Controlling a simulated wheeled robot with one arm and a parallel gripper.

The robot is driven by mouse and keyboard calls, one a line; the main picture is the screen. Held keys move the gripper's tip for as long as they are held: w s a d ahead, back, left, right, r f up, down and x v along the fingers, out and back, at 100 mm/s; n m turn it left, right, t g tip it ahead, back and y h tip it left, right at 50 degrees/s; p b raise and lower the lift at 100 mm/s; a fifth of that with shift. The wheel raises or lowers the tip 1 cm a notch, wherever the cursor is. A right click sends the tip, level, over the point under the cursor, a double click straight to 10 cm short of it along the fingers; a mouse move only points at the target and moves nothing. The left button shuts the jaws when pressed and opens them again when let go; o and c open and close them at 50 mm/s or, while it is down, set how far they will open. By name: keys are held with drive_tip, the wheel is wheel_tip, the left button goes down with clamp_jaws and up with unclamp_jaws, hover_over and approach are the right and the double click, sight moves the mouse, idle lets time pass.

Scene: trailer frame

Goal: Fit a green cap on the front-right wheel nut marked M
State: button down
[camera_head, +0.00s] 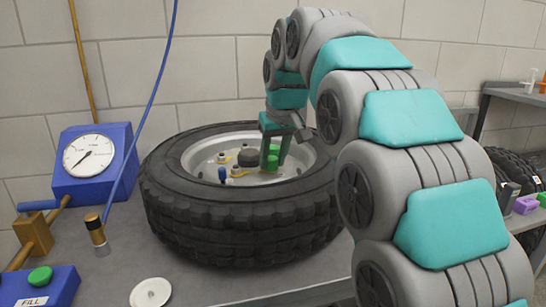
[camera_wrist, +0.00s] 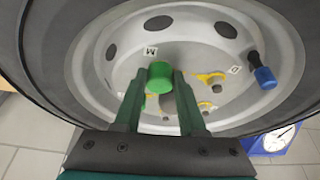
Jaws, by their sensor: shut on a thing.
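My gripper (camera_head: 274,160) is inside the rim of the tyre lying flat on the bench. In the wrist view my gripper (camera_wrist: 159,76) is shut on a green cap (camera_wrist: 160,76), which sits between the fingertips. The plate marked M (camera_wrist: 151,50) is just beyond the cap on the rim. The nut at M is hidden, so I cannot tell whether the cap touches it. The cap (camera_head: 273,149) also shows between the fingers in the head view. More green shows lower between the fingers in the wrist view, partly hidden.
A blue-capped post (camera_wrist: 264,76) stands by plate D (camera_wrist: 234,69), near nuts with yellow pointers (camera_wrist: 208,77). The tyre wall (camera_head: 240,225) surrounds the rim. A gauge (camera_head: 92,160) stands left; a white disc (camera_head: 150,292) lies in front. Bare bench shows between them.

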unclamp_jaws()
idle(0.6)
drive_tip(key=shift+r, duration=0.15)
drive_tip(key=shift+r+p, duration=1.6)
drive_tip(key=shift+r, duration=2.25)
